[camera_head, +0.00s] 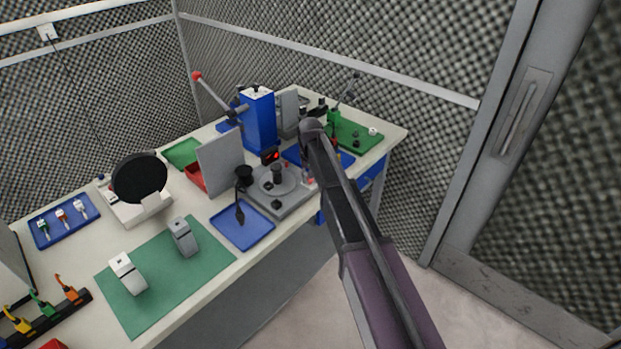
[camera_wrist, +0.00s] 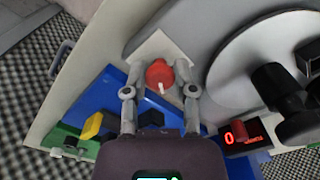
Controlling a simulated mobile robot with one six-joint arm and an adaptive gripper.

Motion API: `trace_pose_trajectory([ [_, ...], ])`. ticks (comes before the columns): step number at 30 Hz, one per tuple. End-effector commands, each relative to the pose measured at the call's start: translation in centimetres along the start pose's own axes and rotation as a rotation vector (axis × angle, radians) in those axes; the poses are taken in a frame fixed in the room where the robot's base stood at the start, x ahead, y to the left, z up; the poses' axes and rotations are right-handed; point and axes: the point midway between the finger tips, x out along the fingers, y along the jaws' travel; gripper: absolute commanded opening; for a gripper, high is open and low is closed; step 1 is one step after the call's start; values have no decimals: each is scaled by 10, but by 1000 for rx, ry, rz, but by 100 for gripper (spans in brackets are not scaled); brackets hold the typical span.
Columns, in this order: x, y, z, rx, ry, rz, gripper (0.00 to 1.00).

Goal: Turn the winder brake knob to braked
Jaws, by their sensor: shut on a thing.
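The winder (camera_head: 283,197) is a grey base with a round turntable and a dark post, on the bench's right half. In the wrist view its disc (camera_wrist: 240,80) fills the right side. The red brake knob (camera_wrist: 159,73) has a white pointer mark that points toward the bottom of the picture, slightly right. It sits on a pale plate (camera_wrist: 150,46) beside the disc. My gripper (camera_wrist: 160,78) is shut on the knob, one finger on each side. In the head view my arm hides most of the gripper. Any brake labels cannot be read.
A display (camera_wrist: 245,136) showing a red 0 stands near the disc. A blue tray (camera_wrist: 100,104) and a green board (camera_wrist: 75,146) lie close to my gripper. A blue box (camera_head: 258,122) and a grey panel (camera_head: 220,162) stand behind the winder. Mesh walls close in the bench.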

Motion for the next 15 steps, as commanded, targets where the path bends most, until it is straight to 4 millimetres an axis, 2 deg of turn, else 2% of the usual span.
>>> trace_pose_trajectory([
  [6,1,0,3,130,-6,0,0],
  [15,1,0,3,200,-7,1,0],
])
